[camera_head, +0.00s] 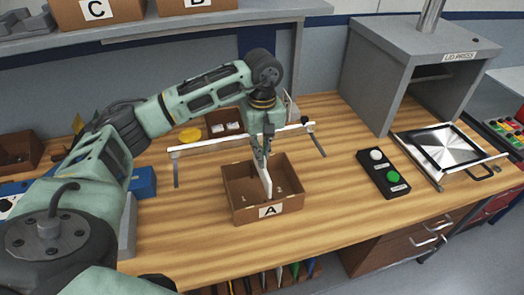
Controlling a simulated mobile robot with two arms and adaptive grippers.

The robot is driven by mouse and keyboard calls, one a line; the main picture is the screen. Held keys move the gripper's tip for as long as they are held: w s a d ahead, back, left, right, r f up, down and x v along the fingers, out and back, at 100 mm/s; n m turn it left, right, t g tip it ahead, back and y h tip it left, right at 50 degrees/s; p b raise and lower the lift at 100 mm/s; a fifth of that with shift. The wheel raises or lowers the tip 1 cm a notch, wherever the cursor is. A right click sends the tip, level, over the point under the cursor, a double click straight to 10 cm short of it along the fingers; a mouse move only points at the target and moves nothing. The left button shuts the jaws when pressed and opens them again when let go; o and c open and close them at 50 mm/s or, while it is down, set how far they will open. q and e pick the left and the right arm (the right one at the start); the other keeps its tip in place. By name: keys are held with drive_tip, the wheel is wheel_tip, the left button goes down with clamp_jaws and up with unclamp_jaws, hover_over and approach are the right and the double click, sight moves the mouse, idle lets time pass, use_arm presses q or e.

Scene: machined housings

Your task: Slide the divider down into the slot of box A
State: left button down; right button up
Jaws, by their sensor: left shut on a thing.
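Box A (238,215) is an open brown box with a white "A" label on its front, standing on the wooden bench. My left gripper (261,160) points down above the back part of the box. It is shut on the divider (266,182), a thin white panel. The divider stands roughly upright, its lower part within the box's outline. I cannot tell whether it sits in the slot, as the slot is not clearly visible. My right gripper is not in view.
A white rail on legs (205,145) runs behind the box. A button panel (384,173), a metal plate in a frame (442,150) and the grey lid press (425,55) stand to the right. Boxes C (120,12) and B sit on a shelf. Bench between box and buttons is clear.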

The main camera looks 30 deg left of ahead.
sight(262, 171)
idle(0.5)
use_arm(q)
drive_tip(key=shift+f+b, duration=3.55)
drive_tip(key=shift+f, duration=0.55)
drive_tip(key=c, duration=2.4)
unclamp_jaws()
drive_tip(key=o, duration=0.6)
wheel_tip(262, 171, up, 12)
